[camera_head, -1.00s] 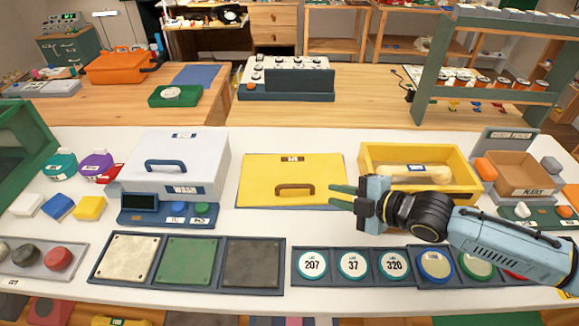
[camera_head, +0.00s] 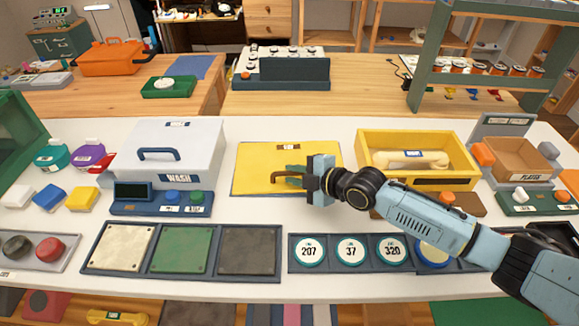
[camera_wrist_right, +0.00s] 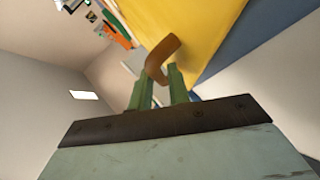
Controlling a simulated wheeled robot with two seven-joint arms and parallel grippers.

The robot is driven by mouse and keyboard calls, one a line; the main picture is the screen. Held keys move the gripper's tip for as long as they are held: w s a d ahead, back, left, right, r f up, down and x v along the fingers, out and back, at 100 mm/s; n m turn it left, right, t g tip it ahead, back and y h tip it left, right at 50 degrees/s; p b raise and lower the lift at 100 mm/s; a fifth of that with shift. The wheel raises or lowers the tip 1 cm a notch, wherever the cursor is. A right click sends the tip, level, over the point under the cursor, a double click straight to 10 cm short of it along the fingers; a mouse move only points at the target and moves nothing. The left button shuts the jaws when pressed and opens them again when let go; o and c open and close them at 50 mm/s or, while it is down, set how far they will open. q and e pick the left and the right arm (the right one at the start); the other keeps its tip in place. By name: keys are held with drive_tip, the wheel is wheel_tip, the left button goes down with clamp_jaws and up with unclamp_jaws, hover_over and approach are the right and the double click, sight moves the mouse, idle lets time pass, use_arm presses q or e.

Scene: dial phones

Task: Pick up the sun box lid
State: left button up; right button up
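The sun box lid (camera_head: 262,160) is a flat yellow panel with a small label and a brown arched handle (camera_head: 277,177). It lies flat on the white table, left of the open yellow box (camera_head: 472,165). My right gripper (camera_head: 289,175) is at the right part of the handle, its green fingers pointing left. In the right wrist view, the handle (camera_wrist_right: 163,57) rises at the fingertips (camera_wrist_right: 160,80), with a gap showing between the two fingers. Firm contact cannot be made out. My left gripper is not in view.
The white WASH box (camera_head: 195,150) stands close left of the lid. Coloured tiles in a dark tray (camera_head: 183,278) and numbered round dials (camera_head: 351,251) lie in front. The yellow box holds a pale roll (camera_head: 420,160). A brown box (camera_head: 515,158) stands at the right.

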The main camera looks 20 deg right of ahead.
clamp_jaws()
drive_tip(key=shift+w+r, duration=0.1)
